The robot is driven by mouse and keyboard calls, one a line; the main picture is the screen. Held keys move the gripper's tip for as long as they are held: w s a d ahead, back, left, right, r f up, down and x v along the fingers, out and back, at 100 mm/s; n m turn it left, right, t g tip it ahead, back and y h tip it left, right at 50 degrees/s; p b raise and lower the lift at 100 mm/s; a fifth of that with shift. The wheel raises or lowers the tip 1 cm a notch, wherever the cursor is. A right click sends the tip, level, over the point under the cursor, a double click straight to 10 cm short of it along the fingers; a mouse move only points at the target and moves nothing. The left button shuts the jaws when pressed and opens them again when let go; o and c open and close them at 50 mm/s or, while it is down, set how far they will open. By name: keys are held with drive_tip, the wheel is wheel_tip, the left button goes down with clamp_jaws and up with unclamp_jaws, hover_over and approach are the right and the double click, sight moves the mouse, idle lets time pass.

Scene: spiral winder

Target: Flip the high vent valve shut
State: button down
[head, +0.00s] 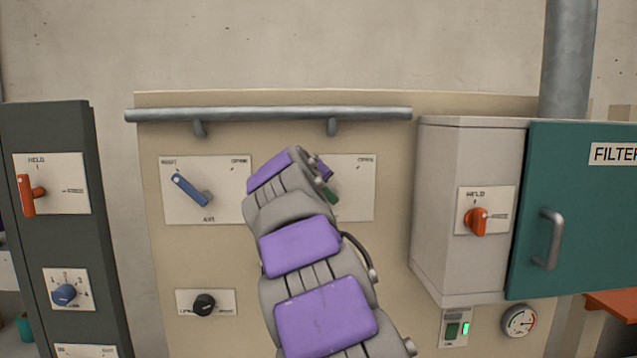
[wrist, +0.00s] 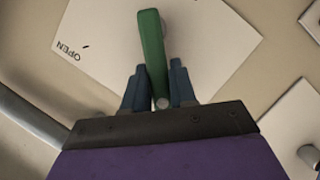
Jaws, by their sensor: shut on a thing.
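A green lever handle (wrist: 150,40) stands out from a white plate (wrist: 215,45) in the wrist view. The plate carries the word OPEN, upside down at the left; no other label on it is readable there. My gripper (wrist: 158,85) has one blue-grey finger on each side of the handle's near end and is shut on it. In the head view my arm runs up to the right-hand plate (head: 357,200) on the beige panel. A bit of the green handle (head: 331,195) shows beside the arm; my fingers and the lever's pivot are hidden there.
A grey rail (head: 265,114) crosses the panel top. A blue lever (head: 190,190) and a black knob (head: 204,304) are left of my arm. A grey cabinet (head: 445,200) with an orange switch (head: 477,221) and a teal door (head: 590,210) juts out at right.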

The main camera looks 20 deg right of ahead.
idle(0.5)
drive_tip(key=c, duration=1)
unclamp_jaws()
drive_tip(key=shift+w+a, duration=0.15)
drive_tip(key=shift+a, duration=0.05)
drive_tip(key=b+v, duration=0.1)
drive_tip(key=v, duration=1.6)
drive_tip(key=shift+a+b, duration=0.35)
drive_tip(key=shift+b, duration=0.05)
drive_tip(key=shift+f, duration=0.15)
